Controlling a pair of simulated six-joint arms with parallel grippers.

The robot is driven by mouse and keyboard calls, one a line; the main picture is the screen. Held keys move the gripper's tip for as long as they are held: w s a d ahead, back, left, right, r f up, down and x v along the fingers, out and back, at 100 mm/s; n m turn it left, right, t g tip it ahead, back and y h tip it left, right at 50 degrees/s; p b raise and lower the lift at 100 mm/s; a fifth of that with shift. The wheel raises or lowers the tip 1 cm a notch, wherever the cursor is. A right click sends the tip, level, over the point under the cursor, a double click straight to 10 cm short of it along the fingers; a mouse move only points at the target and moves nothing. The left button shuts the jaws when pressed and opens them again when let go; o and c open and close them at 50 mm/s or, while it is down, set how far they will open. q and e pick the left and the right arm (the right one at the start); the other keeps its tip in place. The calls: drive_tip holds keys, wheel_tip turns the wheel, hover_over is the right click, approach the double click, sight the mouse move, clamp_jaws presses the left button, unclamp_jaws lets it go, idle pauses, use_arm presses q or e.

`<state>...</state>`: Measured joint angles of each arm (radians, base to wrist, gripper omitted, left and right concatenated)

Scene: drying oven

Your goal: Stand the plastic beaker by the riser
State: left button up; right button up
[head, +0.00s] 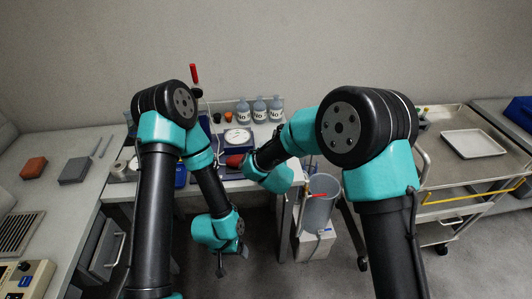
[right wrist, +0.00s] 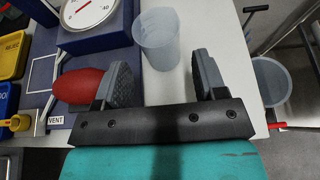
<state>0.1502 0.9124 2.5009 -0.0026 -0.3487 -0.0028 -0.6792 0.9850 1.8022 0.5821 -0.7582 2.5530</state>
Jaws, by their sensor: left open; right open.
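A translucent plastic beaker (right wrist: 158,42) stands on the pale bench top in the right wrist view, beside the blue block with the dial. My right gripper (right wrist: 163,82) is open. The beaker is beyond its fingertips, toward the gap between them, and nothing is held. In the head view the beaker is not clearly seen; my right arm covers that area. My left gripper (head: 232,262) is open and empty, hanging low in front of the bench. I cannot tell for sure which thing is the riser; the blue dial block (right wrist: 108,32) is a raised block.
A red bulb (right wrist: 78,86) lies close to the right gripper's left finger. Several labelled bottles (head: 260,110) stand at the bench's back. A tall grey container (head: 319,208) is beyond the bench's right edge. A white-outlined square (right wrist: 42,74) on the blue surface is empty.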

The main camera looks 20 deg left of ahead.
drive_tip(key=shift+x, duration=0.85)
drive_tip(key=shift+x, duration=2.6)
drive_tip(key=shift+r, duration=0.2)
drive_tip(key=c, duration=0.8)
drive_tip(key=shift+r, duration=0.2)
drive_tip(key=shift+r, duration=1.45)
drive_tip(key=shift+s+r, duration=0.15)
drive_tip(key=shift+s, duration=0.05)
drive_tip(key=shift+s+d+r, duration=0.25)
drive_tip(key=shift+s+d, duration=0.45)
drive_tip(key=shift+s, duration=1.8)
drive_tip(key=shift+s+d+r, duration=0.2)
drive_tip(key=shift+s+d, duration=0.5)
drive_tip(key=shift+s, duration=1.75)
drive_tip(key=shift+s+d+r, duration=0.25)
drive_tip(key=shift+s+d, duration=0.5)
drive_tip(key=shift+s, duration=1.75)
